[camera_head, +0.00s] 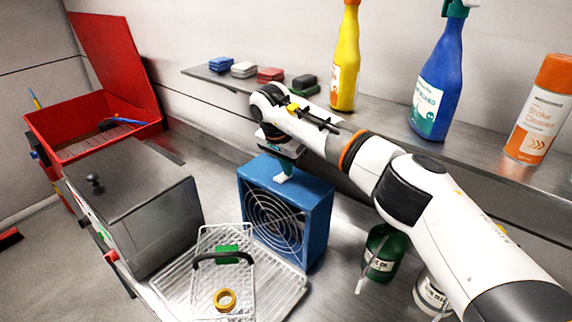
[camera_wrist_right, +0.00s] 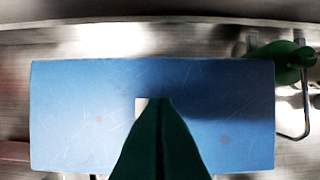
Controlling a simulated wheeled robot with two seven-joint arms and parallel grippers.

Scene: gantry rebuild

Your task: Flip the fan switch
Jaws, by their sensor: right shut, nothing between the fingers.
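The fan is a blue box (camera_head: 314,212) with a round wire grille on its front, standing on the metal worktop. Its blue top (camera_wrist_right: 70,105) fills the middle of the right wrist view. A small white switch (camera_wrist_right: 140,104) on that top shows just left of my fingertips, partly hidden by them. My right gripper (camera_head: 286,168) points down over the fan's top, its green fingers (camera_wrist_right: 158,101) shut and empty. The fingertips are at or just above the top beside the switch; I cannot tell if they touch. The switch position is unclear. My left gripper is not in view.
A wire rack (camera_head: 285,292) with yellow tape (camera_head: 225,299) lies in front of the fan. A metal box (camera_head: 150,215) and an open red toolbox (camera_head: 75,135) stand left. A green container (camera_head: 380,254) is right. Bottles line the shelf (camera_head: 390,130) behind.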

